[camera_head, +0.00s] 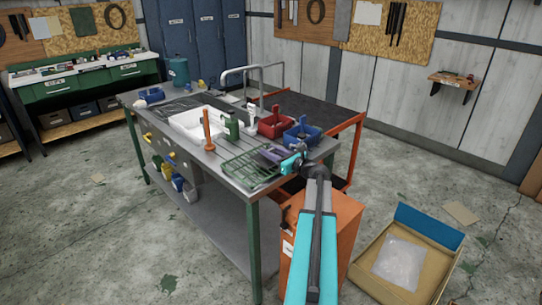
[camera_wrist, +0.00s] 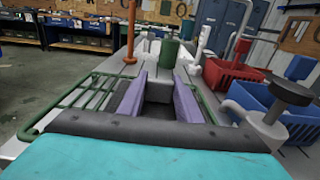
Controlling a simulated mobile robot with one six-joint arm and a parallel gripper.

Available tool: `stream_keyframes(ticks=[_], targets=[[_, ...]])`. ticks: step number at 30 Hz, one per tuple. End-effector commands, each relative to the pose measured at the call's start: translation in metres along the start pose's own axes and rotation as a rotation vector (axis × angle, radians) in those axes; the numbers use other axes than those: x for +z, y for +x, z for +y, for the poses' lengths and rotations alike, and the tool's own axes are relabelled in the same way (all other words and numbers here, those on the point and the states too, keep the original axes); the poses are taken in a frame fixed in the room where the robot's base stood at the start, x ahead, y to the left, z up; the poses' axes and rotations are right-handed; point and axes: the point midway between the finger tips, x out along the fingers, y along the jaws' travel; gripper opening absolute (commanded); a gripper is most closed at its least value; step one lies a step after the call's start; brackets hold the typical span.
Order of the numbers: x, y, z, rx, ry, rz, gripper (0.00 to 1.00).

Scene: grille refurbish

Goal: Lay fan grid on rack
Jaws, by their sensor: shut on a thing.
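The rack (camera_head: 247,171) is a green wire frame lying on the near right corner of the grey workbench. In the wrist view its bars (camera_wrist: 72,107) show to the left of my gripper, with a little more green at the right. My gripper (camera_wrist: 158,82) has two purple fingers and is low over the rack, pointing across the bench. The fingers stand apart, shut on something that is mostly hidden. A dark patch shows between and beside them, which may be the fan grid. I cannot make out its outline, or whether it touches the rack.
Beyond the rack stand an orange post (camera_head: 208,131), a green block (camera_head: 232,127) and a white basin (camera_head: 186,125). A red basket (camera_head: 270,128) and a blue basket (camera_head: 303,140) stand close on the right. An open cardboard box (camera_head: 365,272) lies on the floor.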

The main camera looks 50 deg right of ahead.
Motion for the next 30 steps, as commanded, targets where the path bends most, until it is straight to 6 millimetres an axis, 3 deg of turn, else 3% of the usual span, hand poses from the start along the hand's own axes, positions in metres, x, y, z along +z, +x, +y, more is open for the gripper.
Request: stream_keyframes(ticks=[6, 20, 21, 24, 30], targets=[[-0.014, 0.002, 0.001, 0.001, 0.002, -0.004, 0.00], [-0.018, 0.002, 0.001, 0.001, 0.000, -0.004, 0.00], [-0.020, 0.002, 0.001, 0.001, 0.000, -0.001, 0.34], [-0.019, 0.002, 0.001, 0.001, 0.000, -0.001, 0.50], [-0.019, 0.002, 0.001, 0.001, 0.000, 0.000, 0.50]])
